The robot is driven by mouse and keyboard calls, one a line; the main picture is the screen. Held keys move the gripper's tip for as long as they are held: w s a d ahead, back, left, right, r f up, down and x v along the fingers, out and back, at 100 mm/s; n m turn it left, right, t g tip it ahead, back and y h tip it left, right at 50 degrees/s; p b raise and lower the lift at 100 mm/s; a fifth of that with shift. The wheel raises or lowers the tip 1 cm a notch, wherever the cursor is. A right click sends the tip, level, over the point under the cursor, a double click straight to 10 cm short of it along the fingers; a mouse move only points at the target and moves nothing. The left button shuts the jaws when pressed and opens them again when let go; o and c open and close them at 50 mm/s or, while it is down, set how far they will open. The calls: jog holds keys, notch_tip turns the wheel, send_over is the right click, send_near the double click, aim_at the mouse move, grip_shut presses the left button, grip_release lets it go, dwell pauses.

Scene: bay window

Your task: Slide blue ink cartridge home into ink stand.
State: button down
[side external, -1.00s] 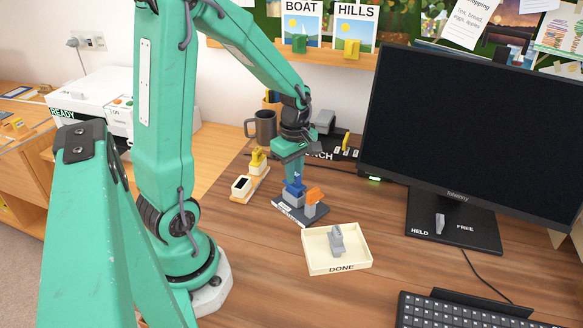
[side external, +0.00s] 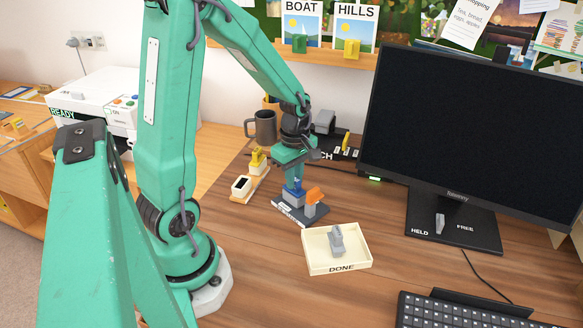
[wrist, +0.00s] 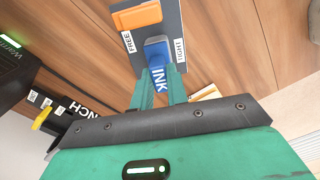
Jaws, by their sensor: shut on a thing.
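The blue ink cartridge (side external: 294,189), lettered INK in the wrist view (wrist: 157,62), is at the grey block of the ink stand (side external: 301,219). My gripper (side external: 296,179) is above the stand, and its two green fingers (wrist: 163,83) are shut on the cartridge. The cartridge's lower end is hidden, so I cannot tell how deep it sits. The stand's dark base (wrist: 172,24) carries FREE and TIGHT labels. An orange piece (side external: 314,195) stands beside the cartridge; it also shows in the wrist view (wrist: 142,15).
A cream DONE tray (side external: 318,270) with a grey part (side external: 337,240) lies in front right. A wooden holder with a yellow piece (side external: 258,160) is left of the stand. A mug (side external: 263,127) stands behind and a monitor (side external: 470,140) to the right.

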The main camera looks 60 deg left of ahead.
jog(key=shift+f, duration=0.15)
jog(key=c, duration=1.3)
grip_release()
jog(key=shift+r, duration=3.9)
